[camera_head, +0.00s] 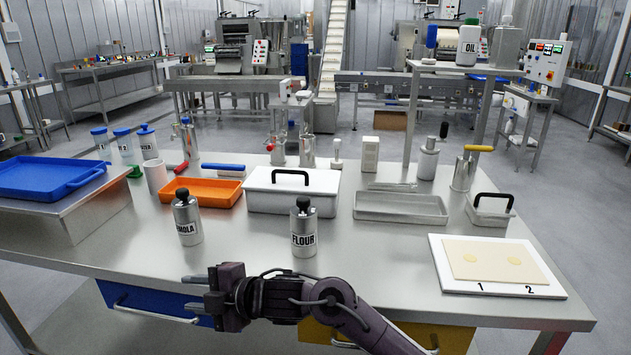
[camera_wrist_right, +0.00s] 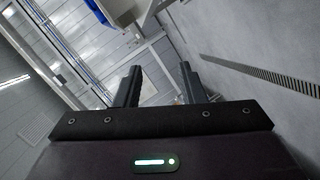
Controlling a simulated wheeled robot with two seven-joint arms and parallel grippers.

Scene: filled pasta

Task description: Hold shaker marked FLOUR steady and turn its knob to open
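The shaker marked FLOUR (camera_head: 304,230) stands upright on the steel table near its front edge, a silver can with a dark knob (camera_head: 303,203) on top. A similar shaker (camera_head: 187,219), its label partly turned and ending in MOLA, stands upright to its left. My right gripper (camera_head: 192,293) is in front of the table's front edge, below and left of the FLOUR shaker, pointing left. Its two fingers are apart with nothing between them. In the right wrist view the fingers (camera_wrist_right: 165,88) also stand apart and empty. My left gripper does not show.
A white board with dough (camera_head: 447,277) lies at the right front. An orange tray (camera_head: 229,198), a white box with a handle (camera_head: 262,190) and a grey tray (camera_head: 359,213) stand behind the shakers. A blue tray (camera_head: 95,181) is at left. The table around the FLOUR shaker is clear.

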